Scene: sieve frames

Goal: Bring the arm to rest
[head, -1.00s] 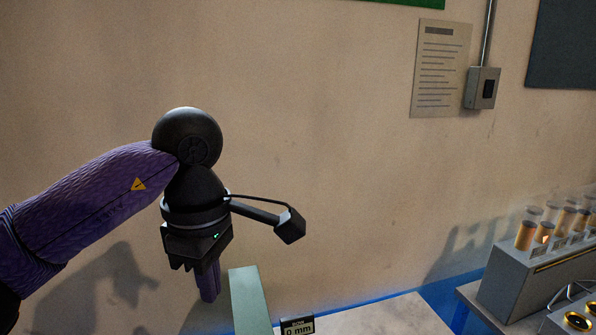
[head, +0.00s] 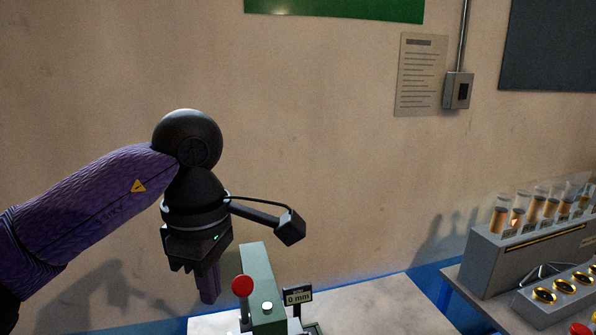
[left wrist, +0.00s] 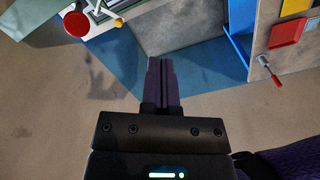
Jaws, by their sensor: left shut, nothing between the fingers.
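My left gripper (head: 209,284) hangs from the purple left arm at the left of the head view, fingers pointing down. It is shut and empty. In the left wrist view its two dark purple fingers (left wrist: 162,82) lie together, with bare floor and a blue strip beyond them. It is to the left of a green machine (head: 262,285) with a red knob (head: 243,286), and it appears apart from it. My right gripper is not in view.
A white tabletop (head: 375,305) bears the green machine and a "0 mm" sign (head: 298,296). At the right, a grey rack (head: 520,250) holds several amber tubes. A plain wall (head: 320,150) stands behind. In the left wrist view, a red-handled tool (left wrist: 268,70) hangs at the upper right.

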